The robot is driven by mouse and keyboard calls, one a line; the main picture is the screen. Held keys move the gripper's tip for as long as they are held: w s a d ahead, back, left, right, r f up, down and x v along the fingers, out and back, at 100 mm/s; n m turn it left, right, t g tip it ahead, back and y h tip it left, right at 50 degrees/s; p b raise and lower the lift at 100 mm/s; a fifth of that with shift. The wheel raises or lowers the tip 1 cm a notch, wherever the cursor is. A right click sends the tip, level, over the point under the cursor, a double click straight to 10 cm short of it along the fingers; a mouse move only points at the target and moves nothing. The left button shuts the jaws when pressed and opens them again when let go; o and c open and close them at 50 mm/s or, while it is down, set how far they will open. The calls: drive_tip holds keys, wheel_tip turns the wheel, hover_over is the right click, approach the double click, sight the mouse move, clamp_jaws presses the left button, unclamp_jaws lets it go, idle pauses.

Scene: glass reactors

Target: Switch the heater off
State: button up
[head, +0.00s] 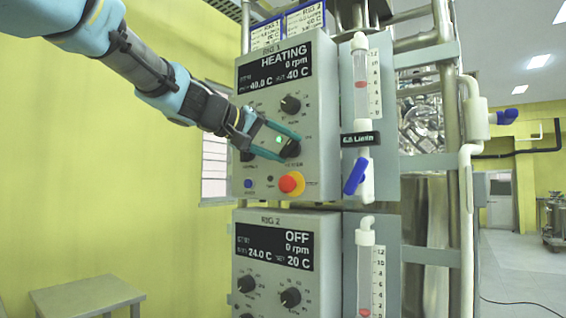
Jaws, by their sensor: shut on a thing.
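My gripper (286,148) reaches in from the upper left. Its teal fingers are shut on a black knob (293,149) at the right of the box's lower knob row. The fingers partly hide this knob and its label. A green light (278,140) shows between the fingers. Another black knob (290,104) sits above, and one at lower left (247,156) is partly covered by my gripper.
A red button on a yellow base (291,184) and a small blue button (248,184) sit just below my gripper. A flowmeter with a blue valve handle (356,176) stands to the right. The RIG 2 box (326,255) below reads OFF. A grey table (85,296) stands at lower left.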

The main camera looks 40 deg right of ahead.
drive_tip(key=n+b, duration=0.2)
drive_tip(key=b, duration=0.1)
drive_tip(key=f+n+g+h+b, duration=0.1)
drive_tip(key=n+b, duration=0.1)
drive_tip(key=b, duration=0.2)
drive_tip(key=shift+w+h, duration=0.1)
drive_tip(key=shift+h, duration=0.2)
drive_tip(key=n+g+h+b, duration=0.1)
drive_tip(key=n+b, duration=0.2)
drive_tip(key=shift+r, duration=0.25)
drive_tip(key=o, duration=1.4)
drive_tip(key=a, duration=0.3)
drive_tip(key=w+a+b, duration=0.1)
drive_tip(key=a, duration=0.3)
drive_tip(key=a+b, duration=0.1)
drive_tip(key=a, duration=0.2)
drive_tip(key=shift+w+a, duration=0.2)
drive_tip(key=shift+a, duration=0.2)
